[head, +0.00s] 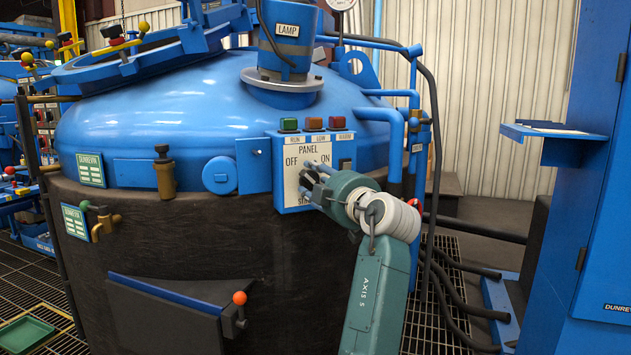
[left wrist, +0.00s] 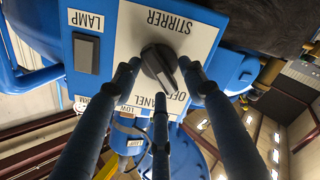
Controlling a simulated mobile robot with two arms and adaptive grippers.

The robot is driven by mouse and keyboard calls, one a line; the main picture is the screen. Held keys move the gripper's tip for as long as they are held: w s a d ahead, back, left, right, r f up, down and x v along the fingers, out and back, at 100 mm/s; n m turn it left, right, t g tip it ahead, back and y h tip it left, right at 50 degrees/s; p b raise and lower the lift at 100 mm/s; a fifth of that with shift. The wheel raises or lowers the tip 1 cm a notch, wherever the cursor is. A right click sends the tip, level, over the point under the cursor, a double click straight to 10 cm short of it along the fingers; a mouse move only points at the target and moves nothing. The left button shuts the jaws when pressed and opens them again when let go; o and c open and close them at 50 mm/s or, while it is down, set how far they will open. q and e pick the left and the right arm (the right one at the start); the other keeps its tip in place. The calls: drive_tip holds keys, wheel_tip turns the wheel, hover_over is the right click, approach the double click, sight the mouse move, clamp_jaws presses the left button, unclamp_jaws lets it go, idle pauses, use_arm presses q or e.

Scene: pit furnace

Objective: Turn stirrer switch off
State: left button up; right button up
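The control panel (head: 295,160) is a blue box with a white face on the vessel's front, marked OFF at left and ON at right. The stirrer switch (left wrist: 159,66) is a dark round knob with a raised bar, next to the STIRRER label in the upside-down left wrist view. Its bar slants toward the OFF label (left wrist: 172,103). My left gripper (head: 314,181) is in front of the panel and hides the knob in the head view. Its fingers (left wrist: 161,75) are spread around the knob; I cannot tell whether they touch it. My right gripper is out of view.
A dark lamp rocker switch (left wrist: 87,53) sits beside the knob on the panel. Green, red and orange buttons (head: 313,124) line the panel's top. A blue pipe (head: 392,125) stands right of the panel. A blue cabinet (head: 600,200) is at far right.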

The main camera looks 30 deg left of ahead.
use_arm(q)
drive_tip(key=v, duration=0.7)
drive_tip(key=shift+s+d, duration=0.15)
drive_tip(key=shift+d, duration=0.05)
idle(0.3)
